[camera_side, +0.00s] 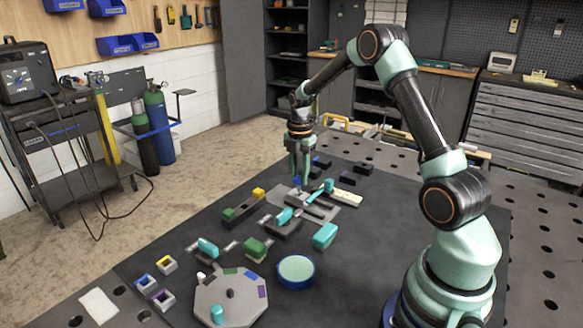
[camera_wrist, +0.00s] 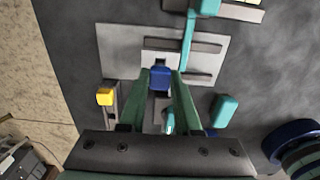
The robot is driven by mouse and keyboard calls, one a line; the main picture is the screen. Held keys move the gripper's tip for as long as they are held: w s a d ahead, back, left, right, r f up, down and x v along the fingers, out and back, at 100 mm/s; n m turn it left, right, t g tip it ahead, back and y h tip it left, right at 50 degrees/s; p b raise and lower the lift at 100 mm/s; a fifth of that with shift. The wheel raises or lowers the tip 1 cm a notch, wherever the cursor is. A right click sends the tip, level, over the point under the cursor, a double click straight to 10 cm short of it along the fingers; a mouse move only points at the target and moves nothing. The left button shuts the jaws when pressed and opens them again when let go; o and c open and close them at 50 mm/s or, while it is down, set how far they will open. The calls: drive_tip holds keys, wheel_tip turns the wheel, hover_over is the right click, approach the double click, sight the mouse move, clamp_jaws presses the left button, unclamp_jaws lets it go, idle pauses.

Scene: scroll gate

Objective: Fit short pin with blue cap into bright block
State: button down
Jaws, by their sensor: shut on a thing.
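My gripper (camera_side: 299,180) points down over the light grey plate (camera_side: 345,196) in the middle of the dark mat. In the wrist view its two green fingers (camera_wrist: 160,76) are shut on a blue cap (camera_wrist: 160,79). The pin under the cap is hidden from me. A pale block (camera_wrist: 150,57) with a dark slot lies just beyond the cap on the plate (camera_wrist: 110,45). I cannot tell whether the pin touches it or whether this is the bright block.
A teal bar (camera_wrist: 187,42) crosses the plate beside the fingers. A yellow-ended block (camera_wrist: 104,97) is left and a teal block (camera_wrist: 222,108) right.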

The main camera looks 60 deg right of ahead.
drive_tip(key=shift+f, duration=1.85)
idle(0.4)
drive_tip(key=shift+c, duration=0.2)
unclamp_jaws()
idle(0.3)
drive_tip(key=shift+r, duration=3.5)
